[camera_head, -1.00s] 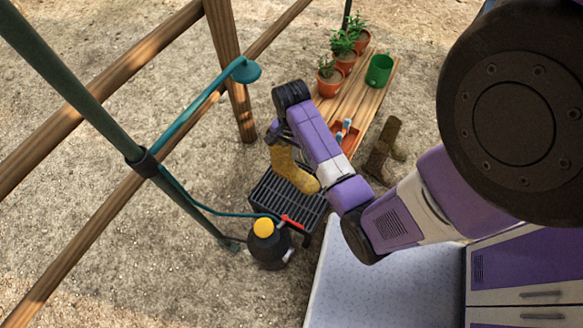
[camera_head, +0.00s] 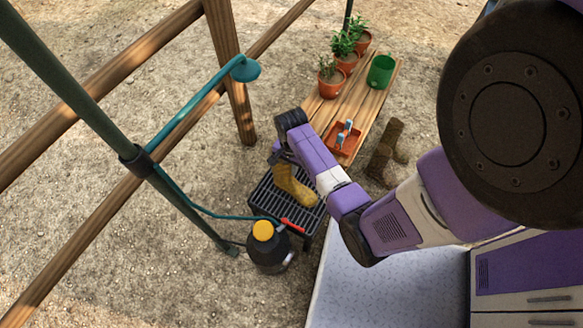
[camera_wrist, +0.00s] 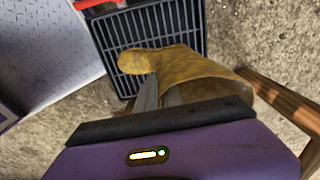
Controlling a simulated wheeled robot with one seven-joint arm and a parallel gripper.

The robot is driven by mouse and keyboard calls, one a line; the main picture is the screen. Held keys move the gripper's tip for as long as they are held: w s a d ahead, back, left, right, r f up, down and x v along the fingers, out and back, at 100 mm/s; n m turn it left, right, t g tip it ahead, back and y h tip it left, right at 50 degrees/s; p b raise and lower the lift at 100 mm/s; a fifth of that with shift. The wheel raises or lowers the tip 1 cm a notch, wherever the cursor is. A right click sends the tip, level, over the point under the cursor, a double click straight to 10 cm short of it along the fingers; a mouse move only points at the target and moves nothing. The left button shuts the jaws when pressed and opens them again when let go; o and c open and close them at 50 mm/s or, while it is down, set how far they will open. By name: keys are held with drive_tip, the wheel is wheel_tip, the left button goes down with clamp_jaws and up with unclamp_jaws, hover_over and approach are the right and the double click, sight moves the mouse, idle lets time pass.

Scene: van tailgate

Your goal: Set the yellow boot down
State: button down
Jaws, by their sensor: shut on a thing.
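The yellow boot (camera_head: 291,185) is upright over the dark slatted grate (camera_head: 264,202) in the head view, its toe pointing right. I cannot tell whether its sole touches the slats. My gripper (camera_wrist: 160,92) is shut on the boot's shaft; the fingers show against the boot (camera_wrist: 185,66) in the wrist view. In the head view my wrist hides the top of the boot. The grate (camera_wrist: 150,25) lies behind the boot's foot in the wrist view.
A black sprayer with a yellow cap (camera_head: 263,231) stands at the grate's near side. A wooden bench (camera_head: 372,103) holds plants, a green pot and an orange tray (camera_head: 343,139). Brown boots (camera_head: 387,152) stand right. A green shower pole (camera_head: 92,115) rises left.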

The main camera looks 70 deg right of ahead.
drive_tip(key=c, duration=1.5)
unclamp_jaws()
drive_tip(key=shift+f, duration=0.1)
